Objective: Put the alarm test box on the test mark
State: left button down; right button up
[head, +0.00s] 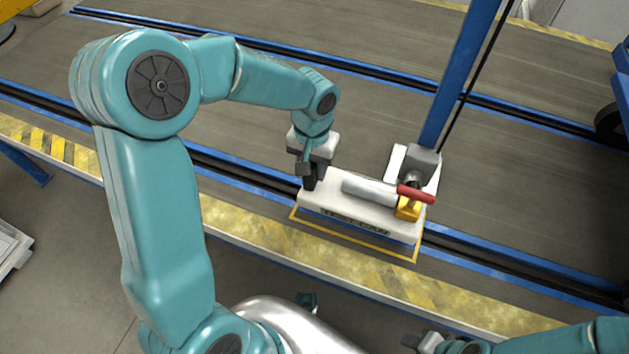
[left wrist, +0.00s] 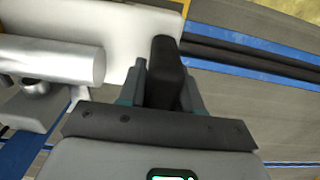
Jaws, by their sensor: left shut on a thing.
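The alarm test box appears to be the white slab (head: 345,207) with dark lettering that starts with TEST on its front. It carries a silver cylinder (head: 368,191), a red bar and a yellow block at its right end. My left gripper (head: 312,178) is shut on a black upright piece (left wrist: 166,70) at the slab's left end, which looks like its handle. The test mark looks like the yellow outline (head: 350,241) along the slab's front; the slab hides its rear part. The slab seems to lie over the outline; contact below is unclear. My right gripper (head: 425,342) is low, far from it.
A blue post (head: 460,75) with a grey foot rises just behind the slab's right end. Blue-edged belts (head: 520,150) run behind. A yellow-and-black striped edge (head: 250,228) runs along the front. The belt to the right is clear.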

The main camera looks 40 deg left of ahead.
pick_arm(q)
jog(key=shift+f+b, duration=0.6)
jog(key=shift+f, duration=1.6)
jog(key=shift+f, duration=0.1)
jog(key=c, duration=0.8)
grip_release()
jog(key=shift+o, duration=0.2)
jog(key=shift+d, duration=0.1)
jog(key=shift+r, duration=0.3)
notch_tip(320, 180, up, 12)
jog(key=p, duration=0.3)
jog(key=shift+f, duration=0.15)
